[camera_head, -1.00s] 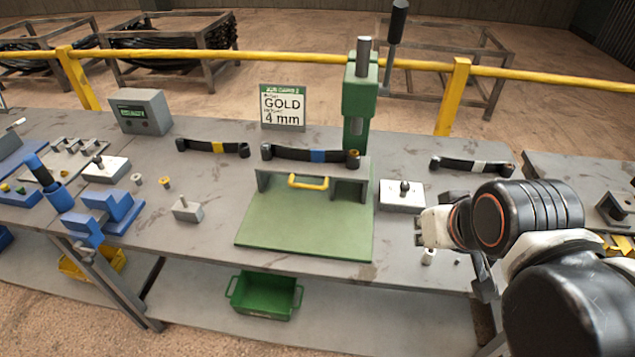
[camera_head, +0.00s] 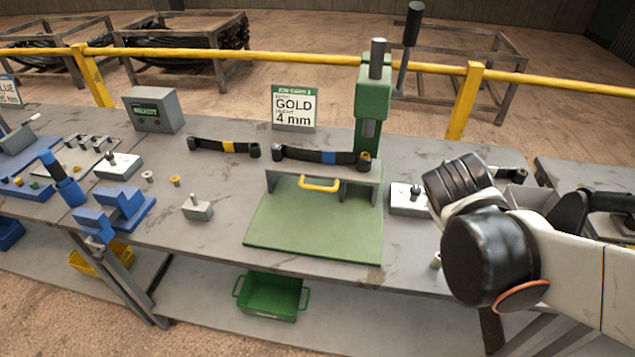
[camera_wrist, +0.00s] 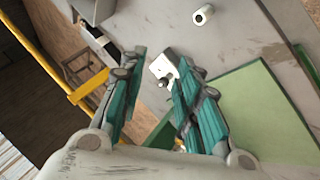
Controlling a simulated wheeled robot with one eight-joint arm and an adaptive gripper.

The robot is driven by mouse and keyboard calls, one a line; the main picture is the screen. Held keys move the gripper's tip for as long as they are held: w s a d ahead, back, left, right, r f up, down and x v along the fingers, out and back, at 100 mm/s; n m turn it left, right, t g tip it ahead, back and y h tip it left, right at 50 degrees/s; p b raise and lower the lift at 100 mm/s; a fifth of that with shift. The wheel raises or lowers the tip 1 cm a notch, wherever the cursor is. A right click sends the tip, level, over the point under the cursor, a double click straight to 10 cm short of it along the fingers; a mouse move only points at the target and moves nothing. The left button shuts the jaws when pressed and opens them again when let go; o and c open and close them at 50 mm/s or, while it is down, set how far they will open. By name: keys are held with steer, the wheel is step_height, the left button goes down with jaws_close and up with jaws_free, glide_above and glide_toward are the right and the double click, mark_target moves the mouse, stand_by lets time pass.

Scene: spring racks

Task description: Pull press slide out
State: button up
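The press slide is a flat green plate (camera_head: 315,225) on the bench, with an upright panel at its back. A yellow handle (camera_head: 319,184) is fixed to that panel. The green press column (camera_head: 372,105) stands behind it. The green plate also shows at the right of the wrist view (camera_wrist: 260,115); the yellow handle cannot be made out there. My gripper (camera_wrist: 162,68) has its two teal fingers apart with nothing held. It is to the right of the slide, away from the handle. My arm largely hides the gripper in the head view.
A pale block with a knob (camera_head: 408,198) sits just right of the slide. Leaf springs with blue (camera_head: 328,157) and yellow (camera_head: 229,147) bands lie behind. A small grey block (camera_head: 198,210) is to the left. A green bin (camera_head: 270,297) is below.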

steer(key=w+d+f+n+h, duration=0.1)
steer(key=w+d+f+h, duration=0.1)
steer(key=w+d+h, duration=0.15)
steer(key=n+t+y+b, duration=0.6)
steer(key=n+t+b, duration=0.25)
steer(key=n, duration=0.35)
glide_toward(314, 189)
steer(key=shift+t, duration=0.25)
steer(key=b+x, duration=0.1)
steer(key=x, duration=0.4)
steer(key=b+x, duration=0.1)
steer(key=x, duration=0.4)
steer(key=shift+w+d+f+b, duration=0.1)
steer(key=shift+w+f+b, duration=0.2)
steer(key=shift+w+b, duration=0.05)
jaws_close()
